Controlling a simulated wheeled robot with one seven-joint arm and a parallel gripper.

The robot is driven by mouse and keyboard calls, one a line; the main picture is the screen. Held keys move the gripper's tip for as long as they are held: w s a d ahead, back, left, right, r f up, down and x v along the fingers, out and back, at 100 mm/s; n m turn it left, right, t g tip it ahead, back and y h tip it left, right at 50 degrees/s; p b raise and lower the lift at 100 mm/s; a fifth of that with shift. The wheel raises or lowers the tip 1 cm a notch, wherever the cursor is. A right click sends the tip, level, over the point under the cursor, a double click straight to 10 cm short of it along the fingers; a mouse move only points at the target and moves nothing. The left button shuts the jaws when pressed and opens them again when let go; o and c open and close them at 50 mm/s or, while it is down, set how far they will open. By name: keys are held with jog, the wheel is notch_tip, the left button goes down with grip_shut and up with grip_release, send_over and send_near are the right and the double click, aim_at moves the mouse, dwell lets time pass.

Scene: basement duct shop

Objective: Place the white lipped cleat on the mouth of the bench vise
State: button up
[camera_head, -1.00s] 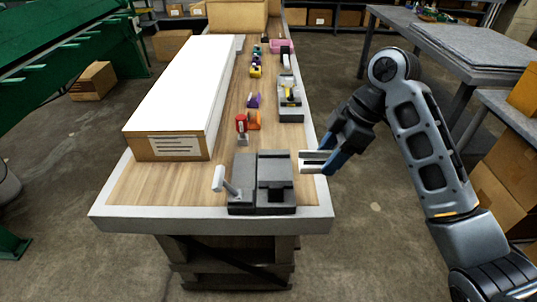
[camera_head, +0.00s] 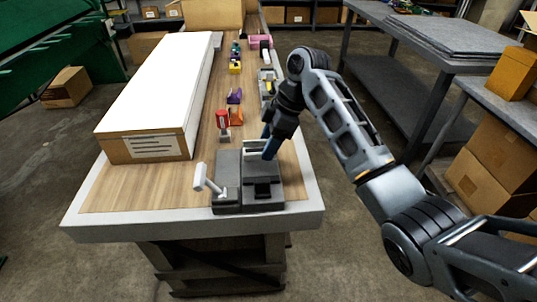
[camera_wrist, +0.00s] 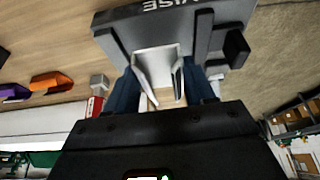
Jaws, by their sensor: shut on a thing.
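The bench vise (camera_head: 228,185) is a dark grey block with a pale handle at the front of the workbench. It also shows at the top of the wrist view, with upside-down lettering (camera_wrist: 120,25). My gripper (camera_head: 267,151) is over the far part of the vise, its blue fingers angled down. In the wrist view my gripper (camera_wrist: 163,88) is shut on the white lipped cleat (camera_wrist: 155,62), a pale channel-like piece between the fingers. The cleat overlaps the vise there; whether it touches the vise I cannot tell.
A long white-topped box (camera_head: 160,90) lies on the bench left of the vise. A red item (camera_head: 222,120), an orange item (camera_head: 237,113) and several small coloured items stand behind the vise. A grey table (camera_head: 440,45) and cardboard boxes (camera_head: 485,185) are at the right.

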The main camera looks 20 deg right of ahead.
aim_at(269, 165)
jog(key=shift+f+p, duration=0.3)
jog(key=shift+f, duration=1.75)
jog(key=shift+f, duration=0.15)
jog(key=o, duration=1)
jog(key=shift+o, duration=0.2)
jog(key=b+v, duration=0.1)
jog(key=v, duration=1.1)
jog(key=shift+r, duration=0.25)
